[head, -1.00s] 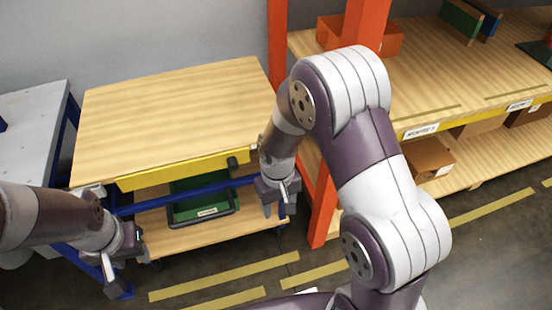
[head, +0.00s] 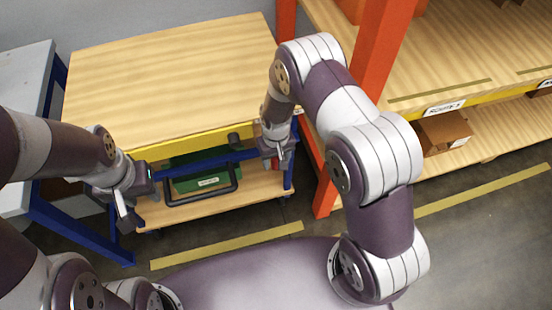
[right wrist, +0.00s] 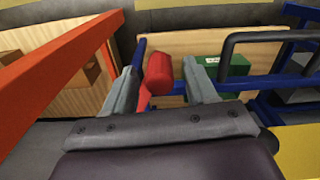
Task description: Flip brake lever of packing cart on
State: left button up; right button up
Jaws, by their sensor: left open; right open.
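The packing cart has a wooden top (head: 165,75) with a yellow front edge and a blue frame. A red part, which looks like the brake lever (right wrist: 158,76), shows in the right wrist view between the spread fingers of my right gripper (right wrist: 163,78); contact cannot be told. In the head view my right gripper (head: 275,157) is open at the cart's front right corner, where it mostly hides the red part. My left gripper (head: 128,205) is open and empty at the cart's front left corner.
A dark bar handle (head: 203,197) sticks out at the cart's front, before a green bin (head: 205,172) on the lower shelf. An orange rack post (head: 362,85) stands close right of the cart. A grey table (head: 22,95) is at the left.

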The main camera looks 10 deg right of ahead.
jog(key=shift+f, duration=0.4)
grip_shut()
jog(key=shift+d, duration=0.1)
jog(key=d+n+p, duration=0.1)
jog(key=d+n, duration=0.8)
jog(key=n, duration=0.2)
jog(key=shift+w, duration=0.2)
jog(key=shift+d+r, duration=0.1)
jog(key=shift+d, duration=0.05)
dwell(0.4)
